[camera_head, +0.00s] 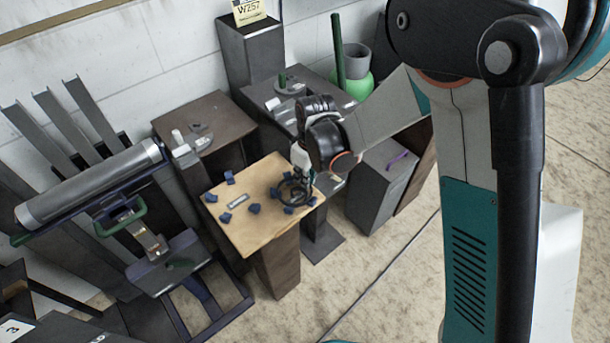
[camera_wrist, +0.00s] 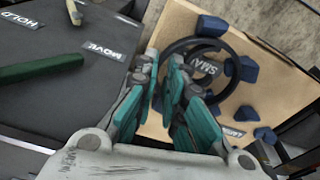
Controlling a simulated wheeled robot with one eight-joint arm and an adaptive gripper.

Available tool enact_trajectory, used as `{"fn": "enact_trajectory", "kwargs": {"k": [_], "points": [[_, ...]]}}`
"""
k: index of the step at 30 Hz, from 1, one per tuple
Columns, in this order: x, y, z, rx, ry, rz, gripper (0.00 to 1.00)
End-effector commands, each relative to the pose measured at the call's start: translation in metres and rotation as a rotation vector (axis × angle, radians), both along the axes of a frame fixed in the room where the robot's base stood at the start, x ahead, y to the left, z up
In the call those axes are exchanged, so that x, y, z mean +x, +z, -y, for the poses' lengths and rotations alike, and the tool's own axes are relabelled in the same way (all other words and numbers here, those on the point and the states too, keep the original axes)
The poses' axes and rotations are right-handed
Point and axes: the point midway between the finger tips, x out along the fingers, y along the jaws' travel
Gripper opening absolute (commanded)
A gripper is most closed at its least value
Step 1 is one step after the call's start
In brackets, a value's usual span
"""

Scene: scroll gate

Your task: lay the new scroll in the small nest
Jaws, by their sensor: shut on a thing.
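The scroll is a black, spiral-like ring (camera_wrist: 232,96), also visible in the head view (camera_head: 281,194). My gripper (camera_wrist: 164,62) is shut on its left edge in the wrist view. In the head view my gripper (camera_head: 299,176) points down at the right end of a light wooden board (camera_head: 248,238). The small nest is the group of blue blocks (camera_wrist: 243,69) around a label (camera_wrist: 204,64) reading "SMA", the rest hidden. The ring is over or in this nest, around the label. I cannot tell whether it rests on the board or hangs just above it.
More blue blocks (camera_head: 225,217) and a second label (camera_head: 237,201) are on the board's left. A dark table (camera_wrist: 50,100) with "HOLD" and "MOVE" labels and a green rod (camera_wrist: 40,69) is beside it. A large grey roller (camera_head: 90,187) stands at left.

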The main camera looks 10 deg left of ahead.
Motion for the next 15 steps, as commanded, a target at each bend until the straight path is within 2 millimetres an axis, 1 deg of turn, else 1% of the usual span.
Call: {"fn": "enact_trajectory", "kwargs": {"k": [1, 2, 3, 4, 15], "points": [[0.0000, -0.0006, 0.0000, 0.000, 0.000, 0.000, 0.12], [0.0000, -0.0003, 0.0000, 0.000, 0.000, 0.000, 0.19], [0.0000, -0.0002, 0.0000, 0.000, 0.000, 0.000, 0.28], [-0.0001, -0.0002, -0.0001, 0.000, 0.000, 0.000, 0.34], [-0.0003, 0.0003, -0.0001, 0.000, 0.000, 0.000, 0.34]]}}
